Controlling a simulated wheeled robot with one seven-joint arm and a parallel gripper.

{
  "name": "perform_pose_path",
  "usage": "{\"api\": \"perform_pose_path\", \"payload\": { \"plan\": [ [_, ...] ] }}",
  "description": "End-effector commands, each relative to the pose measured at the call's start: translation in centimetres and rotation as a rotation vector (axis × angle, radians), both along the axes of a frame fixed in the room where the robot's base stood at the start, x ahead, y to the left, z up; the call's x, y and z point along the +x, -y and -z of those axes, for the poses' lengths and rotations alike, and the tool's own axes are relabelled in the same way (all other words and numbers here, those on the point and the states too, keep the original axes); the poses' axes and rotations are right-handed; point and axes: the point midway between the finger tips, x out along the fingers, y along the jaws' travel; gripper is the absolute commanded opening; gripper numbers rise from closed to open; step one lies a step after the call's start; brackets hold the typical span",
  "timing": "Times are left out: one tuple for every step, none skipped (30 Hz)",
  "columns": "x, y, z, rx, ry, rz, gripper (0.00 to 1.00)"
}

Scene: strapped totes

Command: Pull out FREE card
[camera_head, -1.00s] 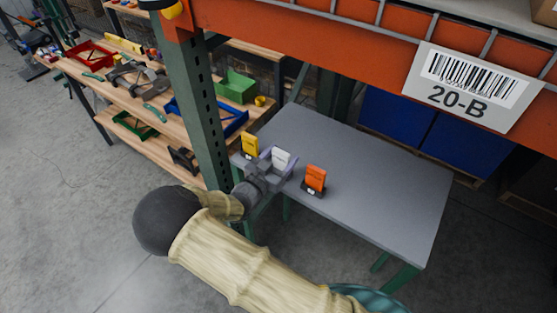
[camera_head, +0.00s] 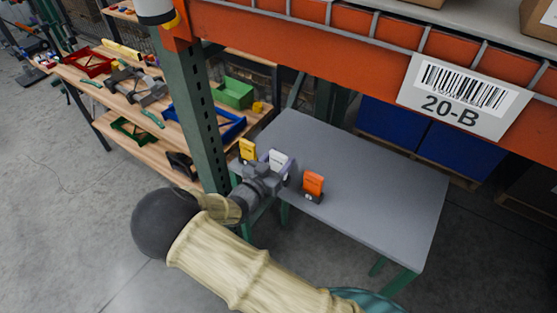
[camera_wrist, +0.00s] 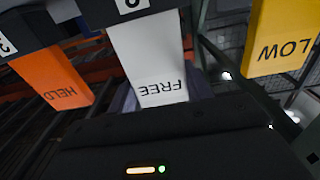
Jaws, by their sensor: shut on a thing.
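The white FREE card (camera_wrist: 150,58) shows in the middle of the wrist view, its top end in a dark holder marked with a white label. It also shows in the head view (camera_head: 278,160), between the other two cards. My gripper (camera_head: 272,170) is at the white card, shut on it; the fingertips are mostly hidden. The yellow LOW card (camera_head: 247,149) stands to the left in the head view and shows at the right of the wrist view (camera_wrist: 283,38). The orange HELD card (camera_head: 313,185) stands to the right in its own dark holder and shows at the left of the wrist view (camera_wrist: 52,76).
The cards stand near the left end of a grey table (camera_head: 370,190), whose right part is bare. A green rack post (camera_head: 190,110) rises close to my arm. An orange beam with a 20-B sign (camera_head: 462,97) crosses above. A workbench with bins stands at the left.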

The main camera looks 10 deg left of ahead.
Motion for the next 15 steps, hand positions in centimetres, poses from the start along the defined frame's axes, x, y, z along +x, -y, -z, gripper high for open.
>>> {"api": "perform_pose_path", "payload": {
  "plan": [
    [0.0,0.0,-0.3,0.000,0.000,0.000,0.23],
    [0.0,0.0,-0.4,0.000,0.000,0.000,0.23],
    [0.0,0.0,-0.5,0.000,0.000,0.000,0.23],
    [0.0,0.0,-0.6,0.000,0.000,0.000,0.23],
    [0.0,0.0,-0.7,0.001,0.000,0.000,0.23],
    [0.0,0.0,-0.8,0.001,0.000,0.000,0.23],
    [0.0,0.0,-0.9,0.001,0.000,0.000,0.23],
    [0.0,0.0,-1.0,0.001,0.000,0.000,0.23],
    [0.0,0.0,-1.2,0.001,0.000,0.000,0.23],
    [0.0,0.0,-1.3,0.001,0.000,0.000,0.23],
    [0.0,0.0,-1.4,0.001,0.000,0.000,0.23],
    [0.0,0.0,-1.5,0.001,0.000,0.000,0.23],
    [0.0,0.0,-1.6,0.001,0.000,0.000,0.23],
    [0.0,0.0,-1.7,0.001,0.000,0.000,0.23],
    [0.0,0.0,-1.8,0.000,0.000,0.000,0.23]
  ]
}}
